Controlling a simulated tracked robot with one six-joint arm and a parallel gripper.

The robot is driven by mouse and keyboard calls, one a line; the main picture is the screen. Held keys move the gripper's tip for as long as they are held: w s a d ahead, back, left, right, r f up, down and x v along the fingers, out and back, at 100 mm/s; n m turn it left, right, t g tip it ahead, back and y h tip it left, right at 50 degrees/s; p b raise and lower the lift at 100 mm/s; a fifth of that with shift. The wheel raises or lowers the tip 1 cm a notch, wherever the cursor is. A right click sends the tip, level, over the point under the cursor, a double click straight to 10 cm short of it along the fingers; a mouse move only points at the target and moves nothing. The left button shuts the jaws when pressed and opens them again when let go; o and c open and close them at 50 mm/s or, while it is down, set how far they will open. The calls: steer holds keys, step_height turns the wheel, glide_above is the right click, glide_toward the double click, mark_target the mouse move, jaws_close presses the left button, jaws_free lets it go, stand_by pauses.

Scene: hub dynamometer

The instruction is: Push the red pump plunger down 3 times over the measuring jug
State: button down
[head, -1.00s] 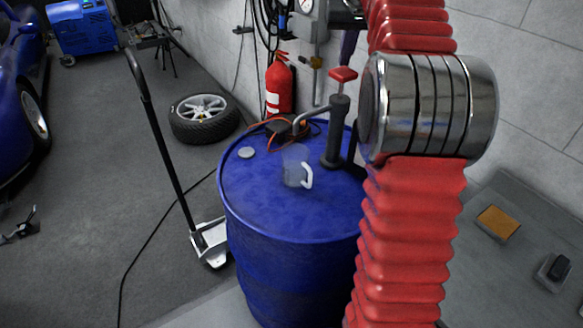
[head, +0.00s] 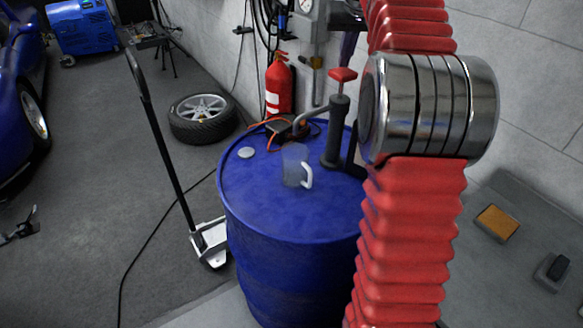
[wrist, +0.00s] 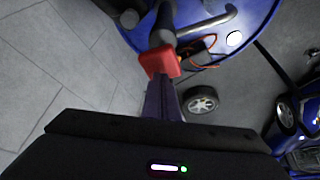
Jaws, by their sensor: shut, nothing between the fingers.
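The red pump plunger (head: 343,74) is a red handle on a short rod, standing above the dark pump body (head: 336,130) on the blue drum (head: 255,205). A grey spout (head: 310,116) curves left from the pump. The clear measuring jug (head: 292,165), with a white handle, stands on the drum top below the spout; I do not make it out in the wrist view. My gripper (head: 350,57) is shut and empty, pointing down close above the plunger. In the wrist view my shut fingers (wrist: 162,83) reach toward the red handle (wrist: 161,60); I cannot tell whether they touch.
A grey round cap (head: 246,152) and a dark box with orange cable (head: 285,127) lie on the drum. A red fire extinguisher (head: 279,85) stands behind it. A hand truck (head: 208,240) and a wheel (head: 203,118) are to the left.

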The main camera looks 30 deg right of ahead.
mark_target(344, 73)
steer(key=shift+f, duration=3.15)
steer(key=shift+r, duration=3.3)
